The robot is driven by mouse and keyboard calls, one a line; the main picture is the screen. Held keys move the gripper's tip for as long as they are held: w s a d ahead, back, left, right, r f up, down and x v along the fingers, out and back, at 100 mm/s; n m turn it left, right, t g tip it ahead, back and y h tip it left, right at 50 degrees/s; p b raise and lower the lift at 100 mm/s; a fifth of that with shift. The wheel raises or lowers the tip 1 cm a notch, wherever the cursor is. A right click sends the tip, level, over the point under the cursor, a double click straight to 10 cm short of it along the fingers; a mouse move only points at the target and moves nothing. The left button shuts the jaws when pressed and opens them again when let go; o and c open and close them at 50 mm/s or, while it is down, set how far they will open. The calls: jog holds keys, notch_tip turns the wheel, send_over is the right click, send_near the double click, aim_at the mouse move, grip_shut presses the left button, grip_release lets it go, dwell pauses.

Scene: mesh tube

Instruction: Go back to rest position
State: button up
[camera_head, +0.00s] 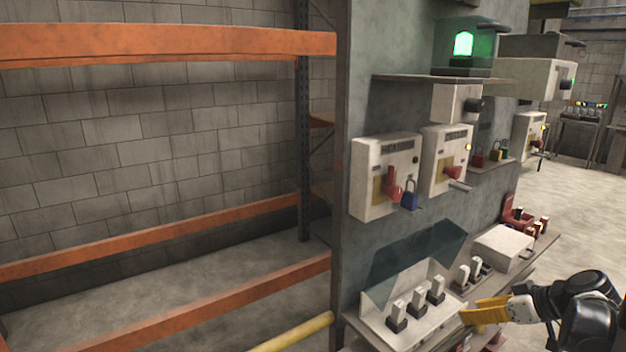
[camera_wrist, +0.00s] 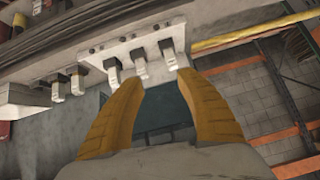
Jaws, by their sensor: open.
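My gripper (camera_head: 487,311) has yellow fingers and reaches in from the lower right in the head view, at the right edge of a white switch panel (camera_head: 408,332). In the wrist view my gripper (camera_wrist: 157,90) has its two fingers spread apart with nothing between them. Beyond the fingertips lies the same panel with its white toggle switches (camera_wrist: 139,62). A transparent tinted cover (camera_head: 415,262) stands raised behind the switches in the head view. I cannot tell whether a finger touches the panel.
White boxes with red handles (camera_head: 394,185) and a blue padlock (camera_head: 409,195) hang on the grey wall above. A green lamp (camera_head: 463,44) glows on top. A closed white case (camera_head: 502,248) sits behind the gripper. Orange racking (camera_head: 160,42) fills the left. Open floor (camera_head: 570,200) lies right.

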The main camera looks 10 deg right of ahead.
jog(key=a+r+m+g, duration=0.1)
jog(key=a+r+g, duration=0.15)
jog(key=a, duration=0.75)
jog(key=s+a+r+m+h, duration=0.1)
jog(key=s+a+r+h, duration=0.1)
jog(key=s+a, duration=0.5)
jog(key=s+a+r+m+t+h, duration=0.1)
jog(key=s+a, duration=0.5)
jog(key=a, duration=0.7)
jog(key=shift+s+r+h, duration=0.35)
jog(key=shift+r+h, duration=0.15)
jog(key=shift+r, duration=0.05)
jog(key=shift+a, duration=0.1)
